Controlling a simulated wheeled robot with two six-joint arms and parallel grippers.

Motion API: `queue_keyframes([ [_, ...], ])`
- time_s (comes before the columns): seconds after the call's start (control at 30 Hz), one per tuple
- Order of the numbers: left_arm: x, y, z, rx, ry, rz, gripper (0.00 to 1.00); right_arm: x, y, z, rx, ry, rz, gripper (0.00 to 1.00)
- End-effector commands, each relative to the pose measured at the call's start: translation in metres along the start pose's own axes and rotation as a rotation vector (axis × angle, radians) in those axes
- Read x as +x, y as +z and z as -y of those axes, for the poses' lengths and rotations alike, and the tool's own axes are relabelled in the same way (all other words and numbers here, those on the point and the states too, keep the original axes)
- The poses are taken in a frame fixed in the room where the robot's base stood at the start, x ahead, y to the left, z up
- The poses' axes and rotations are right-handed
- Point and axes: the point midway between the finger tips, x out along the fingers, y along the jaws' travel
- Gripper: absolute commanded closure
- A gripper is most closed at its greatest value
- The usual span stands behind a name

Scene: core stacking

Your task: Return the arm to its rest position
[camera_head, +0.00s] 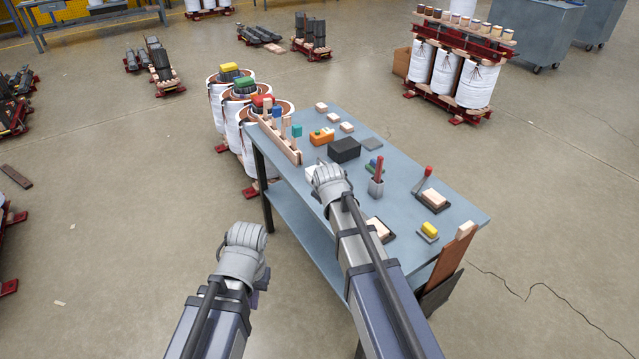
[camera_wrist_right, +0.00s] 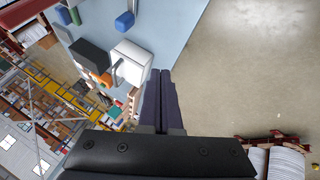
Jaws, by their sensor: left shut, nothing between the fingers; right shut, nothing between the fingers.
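My left gripper (camera_head: 246,236) is shut and empty over the floor, left of the blue-grey table (camera_head: 285,205) and apart from it. My right gripper (camera_head: 327,174) reaches over the table and is shut. In the right wrist view its two dark fingers (camera_wrist_right: 161,75) lie together with nothing between them. A white box (camera_head: 311,172) is at the right gripper's fingertips. It also shows in the right wrist view (camera_wrist_right: 131,62), close to the fingers; I cannot tell whether they touch. The right forearm covers part of the table's near left side.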

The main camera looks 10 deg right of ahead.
Motion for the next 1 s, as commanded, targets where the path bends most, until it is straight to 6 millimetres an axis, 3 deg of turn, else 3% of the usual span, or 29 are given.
queue_keyframes([
  [0.13,-0.001,0.000,0.000,0.000,0.000,0.000,1.00,-0.001,0.000,0.001,0.001,-0.002,0.002,1.00],
  [0.23,-0.006,0.000,0.001,0.000,0.000,0.000,1.00,-0.013,0.004,0.020,0.018,-0.035,0.028,1.00],
  [0.37,-0.019,0.001,0.002,0.000,0.000,0.000,1.00,-0.050,0.023,0.076,0.077,-0.133,0.134,1.00],
  [0.5,-0.033,0.002,0.003,0.000,0.000,0.000,1.00,-0.100,0.056,0.139,0.152,-0.232,0.299,1.00],
  [0.63,-0.043,0.003,0.004,0.000,0.000,0.000,1.00,-0.142,0.085,0.180,0.201,-0.282,0.442,1.00],
  [0.8,-0.048,0.003,0.005,0.000,0.000,0.000,1.00,-0.174,0.108,0.206,0.235,-0.301,0.560,1.00],
  [1.0,-0.048,0.003,0.005,0.000,0.000,0.000,1.00,-0.181,0.114,0.212,0.244,-0.303,0.591,1.00],
])
